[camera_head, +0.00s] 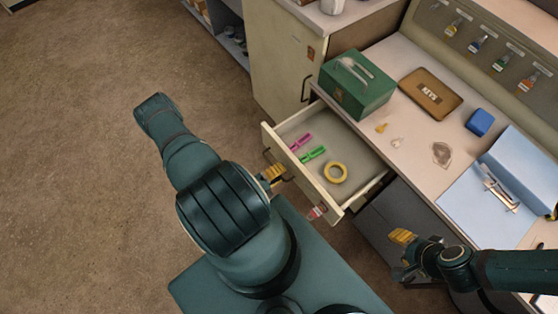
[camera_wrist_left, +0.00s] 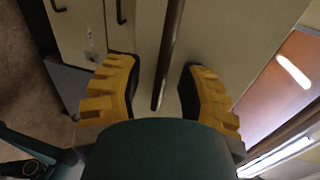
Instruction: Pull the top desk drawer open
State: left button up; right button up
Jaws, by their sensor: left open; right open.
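The top desk drawer (camera_head: 312,190) is pulled out from the desk, its inside showing. Two pink and green clips (camera_head: 312,154) and a yellow tape ring (camera_head: 335,172) lie in it. My left gripper (camera_head: 272,176) is at the outer side of the drawer front, partly hidden by my arm. In the left wrist view my left gripper (camera_wrist_left: 158,76) is open, with a dark handle bar (camera_wrist_left: 172,50) between its yellow fingers and gaps on both sides. My right gripper (camera_head: 403,240) is open and empty, beside the desk front at the lower right.
A cream cabinet (camera_head: 285,60) stands behind the drawer. The brown floor (camera_head: 80,150) at left is clear.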

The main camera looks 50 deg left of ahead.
pick_arm(q)
jog(key=v, duration=1.2)
dwell(0.3)
